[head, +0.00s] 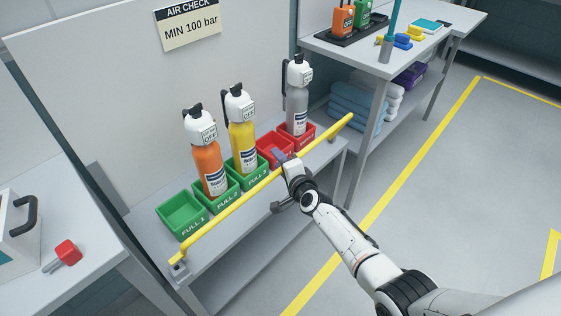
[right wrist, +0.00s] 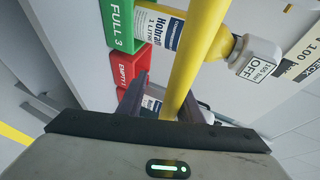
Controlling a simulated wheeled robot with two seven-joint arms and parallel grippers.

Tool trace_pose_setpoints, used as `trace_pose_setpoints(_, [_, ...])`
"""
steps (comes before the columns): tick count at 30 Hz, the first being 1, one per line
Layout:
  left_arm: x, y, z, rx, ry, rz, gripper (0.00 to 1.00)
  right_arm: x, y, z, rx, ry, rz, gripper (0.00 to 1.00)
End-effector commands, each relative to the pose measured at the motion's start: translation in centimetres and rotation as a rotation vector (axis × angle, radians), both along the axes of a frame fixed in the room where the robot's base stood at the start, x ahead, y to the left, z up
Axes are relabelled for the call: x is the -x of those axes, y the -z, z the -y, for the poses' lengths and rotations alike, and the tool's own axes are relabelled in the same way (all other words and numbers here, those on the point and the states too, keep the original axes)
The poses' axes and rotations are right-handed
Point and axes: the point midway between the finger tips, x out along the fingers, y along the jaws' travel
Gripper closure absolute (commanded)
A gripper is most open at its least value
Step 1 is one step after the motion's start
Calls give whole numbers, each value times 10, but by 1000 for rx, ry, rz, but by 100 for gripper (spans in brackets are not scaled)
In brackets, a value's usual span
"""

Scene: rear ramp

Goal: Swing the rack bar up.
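The yellow rack bar (head: 232,213) runs slantwise in front of the row of bins, from a bracket (head: 178,268) at the lower left to a free-looking end at the upper right. My right gripper (head: 281,157) is at the bar, right of its middle, in front of the red bins. In the right wrist view the bar (right wrist: 198,55) passes down between the dark fingers of my right gripper (right wrist: 163,105). A gap shows between the bar and the left finger, so the gripper looks open around it. My left gripper is not in view.
Behind the bar, orange (head: 207,170), yellow (head: 243,140) and grey (head: 297,105) bottles stand in bins. The green FULL 1 bin (head: 182,215) and one red bin (head: 270,145) hold no bottle. A side table (head: 95,240) is left; a workbench (head: 350,55) is right.

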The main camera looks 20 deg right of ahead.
Motion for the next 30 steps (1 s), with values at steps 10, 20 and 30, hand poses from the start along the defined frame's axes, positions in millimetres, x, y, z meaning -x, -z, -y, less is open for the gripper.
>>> trace_pose_setpoints(10, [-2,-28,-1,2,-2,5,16,40,-16,1,-2,1,-1,68])
trace_pose_setpoints(20, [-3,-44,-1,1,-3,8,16,91,-28,5,0,1,-2,68])
trace_pose_setpoints(30, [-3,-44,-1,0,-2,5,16,99,-30,6,0,0,-2,68])
